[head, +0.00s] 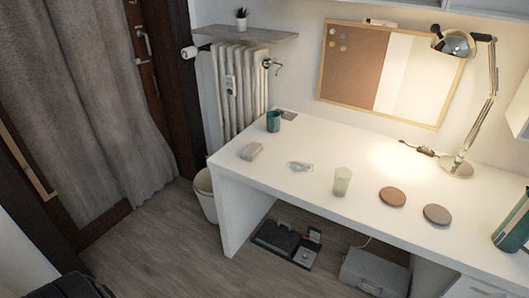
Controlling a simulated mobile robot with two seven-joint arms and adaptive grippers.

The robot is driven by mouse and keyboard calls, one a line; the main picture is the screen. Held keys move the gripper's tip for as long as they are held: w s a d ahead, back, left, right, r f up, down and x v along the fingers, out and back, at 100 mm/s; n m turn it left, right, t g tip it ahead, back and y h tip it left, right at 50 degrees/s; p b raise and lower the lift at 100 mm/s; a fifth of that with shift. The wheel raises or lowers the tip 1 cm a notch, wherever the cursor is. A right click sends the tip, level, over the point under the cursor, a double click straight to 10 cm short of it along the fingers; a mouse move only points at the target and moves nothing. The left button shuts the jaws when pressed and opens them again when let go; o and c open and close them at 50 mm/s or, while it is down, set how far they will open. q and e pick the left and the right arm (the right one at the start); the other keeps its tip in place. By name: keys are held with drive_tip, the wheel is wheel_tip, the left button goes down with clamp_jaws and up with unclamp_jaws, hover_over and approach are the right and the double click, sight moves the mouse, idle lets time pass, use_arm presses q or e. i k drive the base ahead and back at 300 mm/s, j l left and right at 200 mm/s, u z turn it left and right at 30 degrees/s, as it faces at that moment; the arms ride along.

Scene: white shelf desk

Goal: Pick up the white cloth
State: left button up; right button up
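A small whitish crumpled thing (300,166), which looks like the white cloth, lies flat on the white desk (315,192) left of the middle. It is small, and its folds are hard to make out. A light grey, block-like thing (251,151) lies to its left, near the desk's left edge; I cannot tell whether it is folded cloth. Neither of my grippers shows in the head view.
A pale green cup (342,182) stands right of the whitish thing. A teal cup (273,121) stands behind the grey block. Brown (392,197) and grey (437,214) discs lie further right. A lamp (458,168) stands at the back. A bin (204,194) stands beside the desk.

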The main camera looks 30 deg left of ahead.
sight(252, 151)
drive_tip(key=j+z, duration=0.45)
drive_tip(key=j, duration=0.15)
drive_tip(key=j+z, duration=0.5)
drive_tip(key=k+j+z, duration=0.15)
drive_tip(key=j+z, duration=0.3)
drive_tip(key=j, duration=0.2)
